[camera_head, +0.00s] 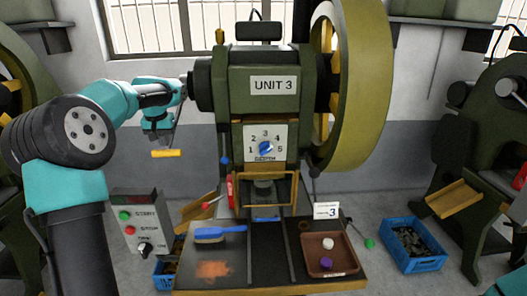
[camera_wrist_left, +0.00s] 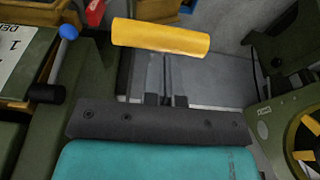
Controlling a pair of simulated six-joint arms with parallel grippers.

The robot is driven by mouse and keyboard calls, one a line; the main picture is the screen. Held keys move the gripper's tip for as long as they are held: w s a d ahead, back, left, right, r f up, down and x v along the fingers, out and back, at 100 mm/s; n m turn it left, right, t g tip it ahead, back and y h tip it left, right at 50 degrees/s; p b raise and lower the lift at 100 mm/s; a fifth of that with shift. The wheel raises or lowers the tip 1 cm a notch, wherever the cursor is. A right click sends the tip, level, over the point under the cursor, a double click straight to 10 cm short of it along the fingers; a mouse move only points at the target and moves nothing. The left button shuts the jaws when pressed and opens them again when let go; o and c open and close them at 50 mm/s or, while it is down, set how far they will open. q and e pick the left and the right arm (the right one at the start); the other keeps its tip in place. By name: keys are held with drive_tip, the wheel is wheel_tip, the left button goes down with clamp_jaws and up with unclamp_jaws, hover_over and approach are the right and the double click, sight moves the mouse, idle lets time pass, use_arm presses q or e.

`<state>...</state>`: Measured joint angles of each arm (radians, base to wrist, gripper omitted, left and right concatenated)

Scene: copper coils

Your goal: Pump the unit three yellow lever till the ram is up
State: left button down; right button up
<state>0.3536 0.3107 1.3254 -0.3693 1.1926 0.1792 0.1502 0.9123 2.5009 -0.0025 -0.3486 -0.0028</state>
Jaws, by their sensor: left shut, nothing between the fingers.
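The unit three press (camera_head: 273,113) stands in the middle, marked UNIT 3. A yellow bar-shaped grip (camera_head: 166,153), which looks like the lever's handle, is left of the press. My left gripper (camera_head: 160,136) is just above it in the head view, shut and empty. In the left wrist view the yellow grip (camera_wrist_left: 160,37) lies beyond the left gripper's shut fingertips (camera_wrist_left: 166,62), with no clear hold on it. The ram (camera_head: 263,188) shows partly below the dial, behind a yellow frame; its height is hard to judge. My right gripper is out of view.
A control box (camera_head: 140,225) with green and red buttons stands front left. The press table (camera_head: 270,268) holds a blue brush (camera_head: 219,234) and a brown tray (camera_head: 329,255). A blue crate (camera_head: 412,244) is on the floor at right. A large flywheel (camera_head: 357,85) is at the press's right.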

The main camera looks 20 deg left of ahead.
use_arm(q)
drive_tip(key=shift+r, duration=2.85)
drive_tip(key=shift+f, duration=0.1)
